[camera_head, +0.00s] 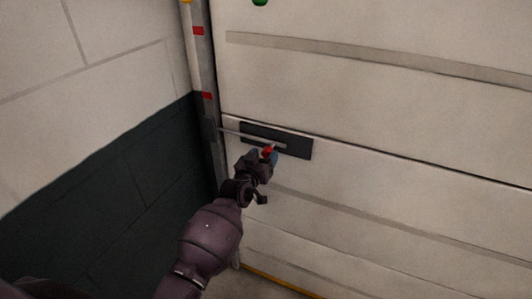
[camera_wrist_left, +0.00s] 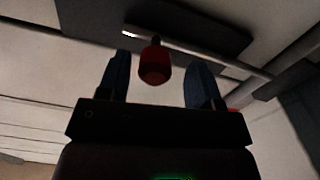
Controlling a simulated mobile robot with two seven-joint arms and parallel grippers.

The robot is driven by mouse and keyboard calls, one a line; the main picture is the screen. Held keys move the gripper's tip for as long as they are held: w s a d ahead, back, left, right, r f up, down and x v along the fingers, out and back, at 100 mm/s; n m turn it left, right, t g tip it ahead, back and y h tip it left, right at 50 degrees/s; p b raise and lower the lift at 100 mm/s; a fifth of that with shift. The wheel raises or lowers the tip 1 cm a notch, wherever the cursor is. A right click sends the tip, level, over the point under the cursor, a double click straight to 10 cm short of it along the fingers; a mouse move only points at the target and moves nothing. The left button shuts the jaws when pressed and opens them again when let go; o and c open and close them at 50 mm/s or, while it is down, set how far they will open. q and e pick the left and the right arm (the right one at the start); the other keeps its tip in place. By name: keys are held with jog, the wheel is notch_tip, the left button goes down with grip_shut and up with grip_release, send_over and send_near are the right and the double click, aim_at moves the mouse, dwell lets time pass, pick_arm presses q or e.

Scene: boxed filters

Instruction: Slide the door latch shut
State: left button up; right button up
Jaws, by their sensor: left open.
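The door latch is a thin metal bar (camera_head: 240,134) on a dark backing plate (camera_head: 301,147), fixed to the white panelled door. Its left end reaches the dark bracket (camera_head: 209,127) on the door frame post. A red knob (camera_head: 267,151) hangs from the bar. My left gripper (camera_head: 267,157) is at the knob, partly covering it in the head view. In the left wrist view, the red knob (camera_wrist_left: 155,65) sits between the two blue fingers of the gripper (camera_wrist_left: 155,80), with gaps on both sides. The gripper is open. My right gripper is not in view.
The white door (camera_head: 380,100) has horizontal grey strips. A metal post (camera_head: 203,60) with red marks stands at its left edge. A block wall (camera_head: 90,80), white above and dark below, is close on the left. A yellow line (camera_head: 280,283) runs along the door's bottom.

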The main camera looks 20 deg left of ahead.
pick_arm(q)
jog(key=s, duration=0.8)
jog(key=shift+s+a, duration=0.15)
jog(key=shift+s, duration=0.15)
jog(key=s+f+g, duration=0.2)
jog(key=s+f, duration=0.3)
jog(key=s, duration=0.3)
jog(key=s+f+m+g, duration=0.1)
jog(key=s+f+g, duration=0.1)
jog(key=s+f, duration=0.4)
jog(key=s+f+m+g, duration=0.1)
jog(key=s+f, duration=0.4)
jog(key=s, duration=0.7)
jog(key=shift+s+a+f+g+y, duration=0.25)
jog(key=shift+a+f+g+y, duration=0.15)
jog(key=shift+g, duration=0.2)
